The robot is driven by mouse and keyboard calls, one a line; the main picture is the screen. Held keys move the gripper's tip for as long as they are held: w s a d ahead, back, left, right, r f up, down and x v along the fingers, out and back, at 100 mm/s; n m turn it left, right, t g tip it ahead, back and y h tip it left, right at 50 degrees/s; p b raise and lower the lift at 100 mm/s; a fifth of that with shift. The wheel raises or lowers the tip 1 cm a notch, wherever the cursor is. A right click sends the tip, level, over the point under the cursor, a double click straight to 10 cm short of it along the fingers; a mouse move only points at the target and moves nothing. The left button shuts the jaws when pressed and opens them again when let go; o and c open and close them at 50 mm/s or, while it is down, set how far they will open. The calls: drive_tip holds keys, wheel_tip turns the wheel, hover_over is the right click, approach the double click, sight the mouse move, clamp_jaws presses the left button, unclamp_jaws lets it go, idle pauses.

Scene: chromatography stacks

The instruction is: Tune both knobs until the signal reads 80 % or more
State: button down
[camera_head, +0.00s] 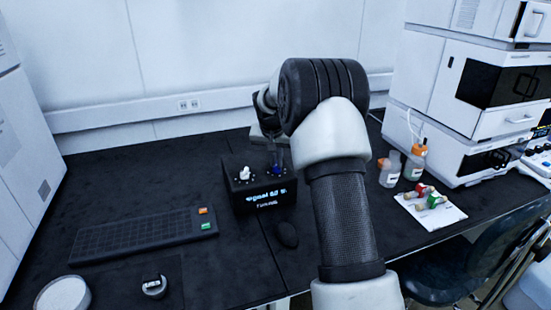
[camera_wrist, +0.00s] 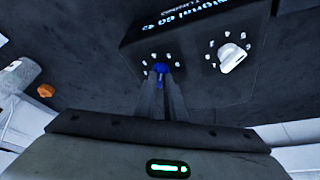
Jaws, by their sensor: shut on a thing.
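A black control box (camera_head: 230,200) stands on the bench, with two knobs on its top face. The white knob (camera_head: 244,173) is on the left and the blue knob (camera_head: 276,171) on the right. In the wrist view the blue knob (camera_wrist: 160,67) sits between my fingertips, and the white knob (camera_wrist: 233,57) is free beside it, its pointer angled. The display (camera_head: 266,196) shows "signal" and a figure that looks like the sixties in percent; the last digit is unclear. My gripper (camera_wrist: 162,78) is shut on the blue knob from above.
A black keyboard-like panel (camera_head: 140,238) with an orange and a green key lies to the left. A dark mouse (camera_head: 287,235) lies in front of the box. Bottles (camera_head: 390,170) and a white tray (camera_head: 455,212) of coloured caps stand right, near stacked instruments (camera_head: 470,100).

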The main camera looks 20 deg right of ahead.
drive_tip(key=n, duration=0.1)
drive_tip(key=n+y+p, duration=0.1)
drive_tip(key=n+p, duration=0.1)
drive_tip(key=shift+s+d+r+n, duration=0.1)
drive_tip(key=shift+d+n, duration=0.15)
drive_tip(key=shift+n, duration=0.15)
drive_tip(key=shift+n+y+p, duration=0.5)
drive_tip(key=shift+n+p, duration=0.05)
drive_tip(key=shift+n, duration=0.25)
drive_tip(key=c, duration=1.8)
unclamp_jaws()
drive_tip(key=shift+c, duration=0.2)
drive_tip(key=shift+t, duration=0.3)
drive_tip(key=p+v, duration=0.2)
drive_tip(key=v, duration=1.5)
drive_tip(key=shift+d, duration=0.2)
drive_tip(key=shift+r, duration=0.15)
